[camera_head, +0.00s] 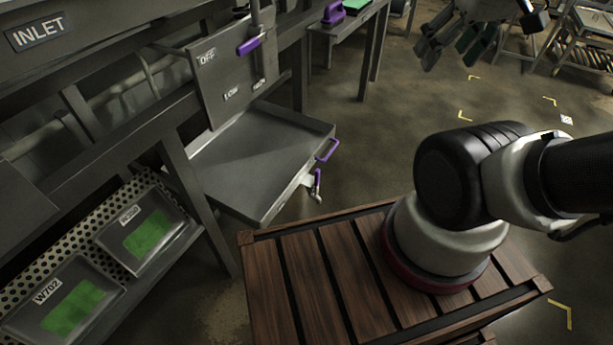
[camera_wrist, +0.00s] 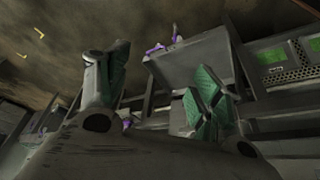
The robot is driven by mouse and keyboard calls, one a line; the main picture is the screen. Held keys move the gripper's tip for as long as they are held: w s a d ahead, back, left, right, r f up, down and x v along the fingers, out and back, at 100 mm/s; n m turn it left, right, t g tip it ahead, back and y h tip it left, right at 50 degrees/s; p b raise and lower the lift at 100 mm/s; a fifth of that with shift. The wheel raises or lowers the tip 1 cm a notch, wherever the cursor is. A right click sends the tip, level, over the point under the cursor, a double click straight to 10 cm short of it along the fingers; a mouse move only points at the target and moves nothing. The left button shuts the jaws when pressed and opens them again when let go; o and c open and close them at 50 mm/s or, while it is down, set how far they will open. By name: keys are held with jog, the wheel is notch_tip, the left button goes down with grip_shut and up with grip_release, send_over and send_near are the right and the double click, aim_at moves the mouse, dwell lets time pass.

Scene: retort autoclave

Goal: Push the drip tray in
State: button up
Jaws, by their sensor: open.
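The drip tray (camera_head: 262,149) is a shallow grey metal tray, pulled out from under the machine frame in the head view. It has a purple handle (camera_head: 328,150) on its front edge and a small valve with a purple grip (camera_head: 317,184) below. My gripper (camera_head: 462,45) is at the top right of the head view, well apart from the tray and to its right. Its green-padded fingers are spread and empty. In the wrist view the open fingers (camera_wrist: 160,92) frame the tray (camera_wrist: 192,62), which appears tilted beyond them.
A panel marked OFF (camera_head: 222,75) with a purple-handled lever (camera_head: 250,46) stands above the tray. A side table (camera_head: 345,22) holds a purple-handled item.

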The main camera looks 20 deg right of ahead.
jog(key=c, duration=0.3)
jog(key=f, duration=0.1)
jog(key=d+f+m+g, duration=0.1)
jog(key=f, duration=0.1)
jog(key=d+f+g, duration=0.1)
jog(key=shift+w+d+f, duration=0.2)
jog(key=c, duration=1.1)
jog(key=f+m+g, duration=0.1)
jog(key=f, duration=0.1)
jog(key=f+m+g+y, duration=0.1)
jog(key=f, duration=0.2)
jog(key=w+f+m+g, duration=0.1)
jog(key=f, duration=0.1)
jog(key=shift+d+f+g+y, duration=0.2)
jog(key=shift+d+g+y, duration=0.1)
jog(key=shift+d, duration=0.05)
grip_shut()
jog(key=m+t+y, duration=0.5)
jog(key=m+t, duration=0.3)
jog(key=m, duration=1.5)
send_near(319, 177)
notch_tip(319, 177, down, 3)
jog(key=shift+w+a+f, duration=0.1)
jog(key=shift+w+a, duration=1.05)
jog(key=shift+a, duration=0.05)
